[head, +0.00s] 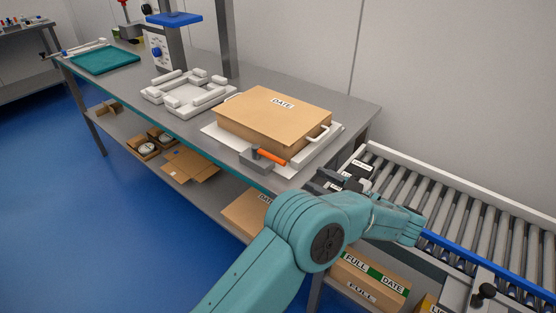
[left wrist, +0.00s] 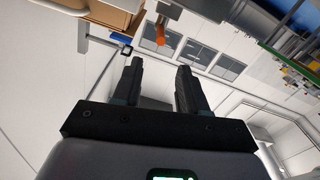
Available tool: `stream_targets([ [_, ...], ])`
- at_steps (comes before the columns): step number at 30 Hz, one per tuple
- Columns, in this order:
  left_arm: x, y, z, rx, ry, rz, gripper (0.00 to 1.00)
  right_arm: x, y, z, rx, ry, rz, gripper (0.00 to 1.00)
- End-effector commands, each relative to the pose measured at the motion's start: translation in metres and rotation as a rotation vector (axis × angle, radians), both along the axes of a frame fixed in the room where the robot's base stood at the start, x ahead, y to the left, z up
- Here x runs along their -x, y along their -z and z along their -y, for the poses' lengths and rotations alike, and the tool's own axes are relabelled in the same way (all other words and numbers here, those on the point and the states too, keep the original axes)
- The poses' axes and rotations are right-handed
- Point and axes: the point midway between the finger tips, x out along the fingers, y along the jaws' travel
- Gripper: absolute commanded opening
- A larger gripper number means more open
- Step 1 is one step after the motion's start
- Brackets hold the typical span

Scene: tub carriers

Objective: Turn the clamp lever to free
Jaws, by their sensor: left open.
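The clamp lever (head: 271,155) has an orange handle on a grey block. It sits at the front edge of the white fixture plate (head: 212,131), beside the cardboard box (head: 262,122) marked DATE. In the left wrist view the orange handle (left wrist: 160,34) shows beyond the fingers, upper middle. My left gripper (head: 322,181) is right of the lever, apart from it, near the bench's front right corner. Its two dark fingers (left wrist: 158,68) are spread with nothing between them. My right gripper is not in view.
A roller conveyor (head: 462,200) with a blue rail runs at the right. A white frame fixture (head: 187,92) and a teal tray (head: 105,59) stand farther left on the grey bench (head: 345,101). Cartons (head: 368,282) lie below. A white handle (head: 318,136) sticks out beside the box.

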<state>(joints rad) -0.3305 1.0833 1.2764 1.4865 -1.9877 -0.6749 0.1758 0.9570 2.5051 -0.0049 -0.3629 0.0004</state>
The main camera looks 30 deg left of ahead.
Motion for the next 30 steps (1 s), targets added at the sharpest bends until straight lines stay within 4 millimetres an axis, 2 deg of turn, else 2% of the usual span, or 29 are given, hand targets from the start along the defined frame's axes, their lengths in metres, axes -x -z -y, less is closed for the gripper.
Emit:
stream_targets([
  [1, 0.001, 0.002, -0.012, 0.000, -0.003, 0.000, 0.42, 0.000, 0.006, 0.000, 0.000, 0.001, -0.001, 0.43],
  [9, -0.003, 0.000, -0.078, 0.001, -0.004, -0.001, 0.42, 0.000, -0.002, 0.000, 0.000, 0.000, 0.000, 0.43],
  [15, -0.007, 0.000, -0.118, -0.001, -0.002, -0.001, 0.42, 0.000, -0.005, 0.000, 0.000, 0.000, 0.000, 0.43],
  [21, -0.010, 0.001, -0.137, 0.000, 0.000, -0.001, 0.42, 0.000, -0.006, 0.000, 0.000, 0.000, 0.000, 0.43],
  [30, -0.012, 0.001, -0.140, 0.000, 0.001, -0.001, 0.42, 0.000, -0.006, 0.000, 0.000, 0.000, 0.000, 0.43],
])
